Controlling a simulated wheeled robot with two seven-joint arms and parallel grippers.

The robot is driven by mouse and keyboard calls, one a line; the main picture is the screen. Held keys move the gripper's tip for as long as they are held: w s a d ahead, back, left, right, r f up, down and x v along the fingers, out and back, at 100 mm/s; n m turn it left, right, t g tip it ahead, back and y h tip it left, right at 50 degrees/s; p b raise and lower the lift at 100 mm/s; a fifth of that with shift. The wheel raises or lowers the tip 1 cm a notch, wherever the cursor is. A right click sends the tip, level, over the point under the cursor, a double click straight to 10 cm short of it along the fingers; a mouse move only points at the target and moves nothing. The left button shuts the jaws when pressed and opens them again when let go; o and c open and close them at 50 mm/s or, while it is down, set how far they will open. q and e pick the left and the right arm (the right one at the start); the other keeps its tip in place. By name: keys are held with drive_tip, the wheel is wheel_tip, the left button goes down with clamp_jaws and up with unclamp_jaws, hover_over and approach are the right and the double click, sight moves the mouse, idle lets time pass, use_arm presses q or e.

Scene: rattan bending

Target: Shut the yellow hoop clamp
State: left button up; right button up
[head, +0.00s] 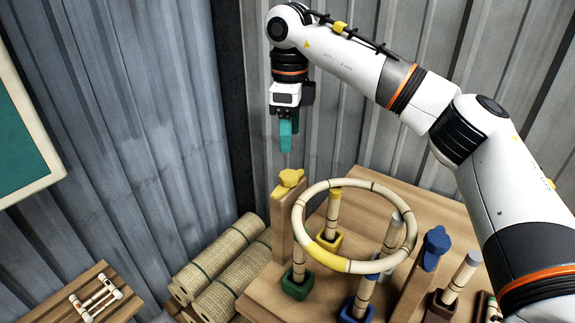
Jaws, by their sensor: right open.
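The yellow hoop clamp (288,182) sits on top of a wooden post at the left of the wooden bench (262,296). From this angle I cannot tell whether it is open or shut. A pale rattan hoop (375,187) with a yellow-marked section at its front left lies just right of the clamp. My right gripper (287,147) is open and points down with teal fingers, apart from the clamp and above it. Its fingers overlap from this side, and nothing shows between them. My left gripper is not in view.
A blue clamp (433,248) stands on another post at the right. Several upright pegs in coloured sockets stand under and around the hoop. Rolled rattan mats (219,253) lie left of the bench. A corrugated metal wall (335,125) is close behind the gripper.

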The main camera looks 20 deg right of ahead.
sight(289, 175)
wheel_tip(289, 175, down, 4)
drive_tip(key=shift+r+p, duration=0.15)
drive_tip(key=shift+p, duration=0.2)
wheel_tip(289, 175, down, 5)
drive_tip(key=shift+w+f+p, duration=0.1)
drive_tip(key=shift+f+p, duration=0.1)
drive_tip(key=shift+p, duration=0.45)
drive_tip(key=shift+f, duration=0.45)
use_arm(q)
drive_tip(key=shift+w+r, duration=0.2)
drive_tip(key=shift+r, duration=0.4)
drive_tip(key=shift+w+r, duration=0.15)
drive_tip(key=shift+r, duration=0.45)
use_arm(e)
drive_tip(key=c, duration=1)
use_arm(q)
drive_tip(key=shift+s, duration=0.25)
